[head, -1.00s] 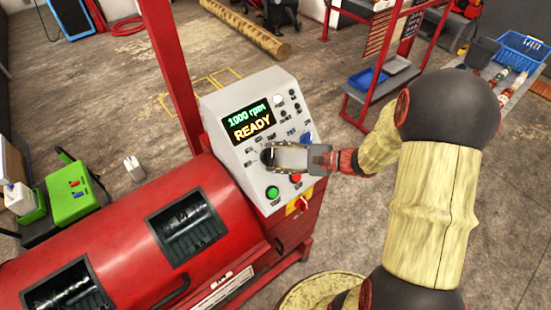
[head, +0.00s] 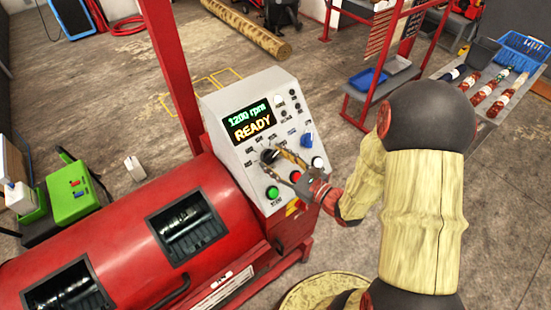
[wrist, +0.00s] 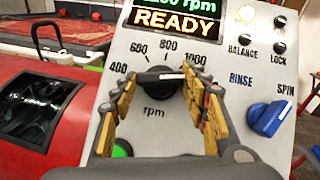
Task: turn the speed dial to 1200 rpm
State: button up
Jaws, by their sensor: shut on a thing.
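The black speed dial (wrist: 158,82) sits on the grey sloped control panel (head: 225,101), under the display (head: 249,122), which reads "1200 rpm READY" in the head view. My gripper (head: 279,163) is at the dial, with one finger on each side and shut on it. In the wrist view the marks 400, 600, 800 and 1000 show around the dial above "rpm"; my right finger covers the area past 1000.
A blue rinse/spin switch (wrist: 267,118) is right of the dial. A green button (head: 272,192) and a red button (head: 295,176) are below it. The red drum machine (head: 120,240) extends to the left. A red rack (head: 362,105) stands behind.

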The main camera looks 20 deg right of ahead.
jog(key=shift+m+h, duration=0.5)
jog(key=shift+m, duration=0.2)
jog(key=o, duration=1.2)
jog(key=shift+c, duration=0.2)
jog(key=f+v, duration=0.1)
jog(key=v, duration=1.1)
jog(key=shift+r, duration=0.3)
